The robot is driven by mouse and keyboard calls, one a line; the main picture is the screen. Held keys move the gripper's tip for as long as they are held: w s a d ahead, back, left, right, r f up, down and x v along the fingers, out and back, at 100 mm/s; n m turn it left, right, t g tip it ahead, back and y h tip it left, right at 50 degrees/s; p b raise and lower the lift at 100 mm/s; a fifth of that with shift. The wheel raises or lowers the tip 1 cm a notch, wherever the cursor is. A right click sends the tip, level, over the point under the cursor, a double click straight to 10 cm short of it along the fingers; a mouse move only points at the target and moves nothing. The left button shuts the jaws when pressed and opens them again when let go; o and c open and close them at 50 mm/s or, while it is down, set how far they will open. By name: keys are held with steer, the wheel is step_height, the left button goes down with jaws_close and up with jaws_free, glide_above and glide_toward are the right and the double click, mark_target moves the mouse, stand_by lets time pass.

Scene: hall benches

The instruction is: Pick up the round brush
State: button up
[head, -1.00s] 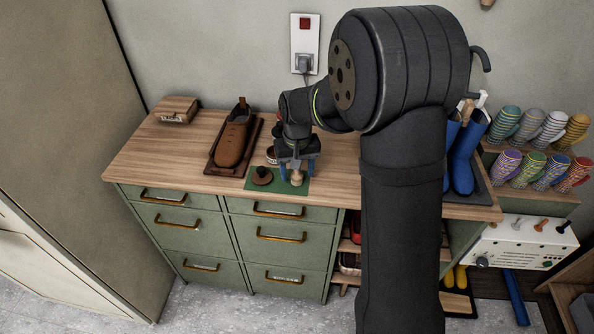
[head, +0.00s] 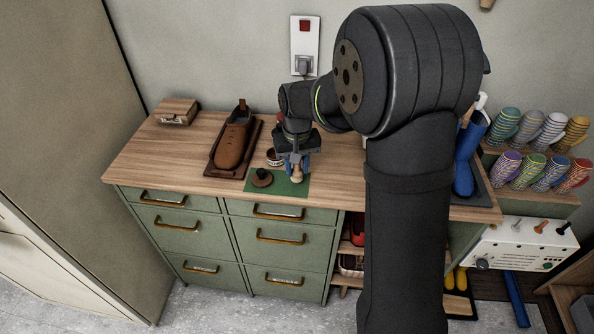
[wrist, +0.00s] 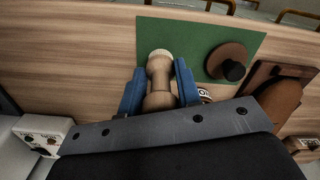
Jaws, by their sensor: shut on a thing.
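The round brush (wrist: 160,62), with a pale wooden waisted handle and a cream bristled end, stands between the two blue fingers of my gripper (wrist: 160,80) in the wrist view. My gripper is shut on it. In the head view my gripper (head: 297,163) is over the green mat (head: 292,189), and the brush (head: 297,173) shows below the fingers. I cannot tell for sure whether the brush is clear of the mat. The lower part of its handle is hidden by the gripper body in the wrist view.
A brown disc with a dark knob (head: 262,178) lies on the mat, left of the brush. A small round tin (head: 273,157) is close behind. A brown shoe (head: 233,142) on a tray and a wooden box (head: 176,112) stand left. Blue boots (head: 466,160) stand right.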

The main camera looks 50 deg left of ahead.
step_height(320, 180, up, 2)
steer(key=shift+r, duration=0.1)
steer(key=w+d+r, duration=0.6)
steer(key=d, duration=0.3)
steer(key=w+d+f+m, duration=0.1)
steer(key=w+d+f, duration=0.1)
steer(key=w+d, duration=0.3)
steer(key=w+d+f+m, duration=0.2)
steer(key=w+d, duration=0.4)
steer(key=d, duration=0.1)
steer(key=w+d+f+m, duration=0.2)
steer(key=w+d, duration=0.3)
steer(key=d, duration=0.1)
steer(key=shift+w, duration=0.4)
steer(key=w+d+f+m, duration=0.3)
steer(key=w+d, duration=0.1)
steer(key=d, duration=0.8)
steer(key=w+d+f+m, duration=0.2)
steer(key=d+f+m, duration=0.3)
steer(key=d+f, duration=0.5)
step_height(320, 180, down, 4)
steer(key=shift+d+f, duration=0.1)
steer(key=shift+d, duration=0.1)
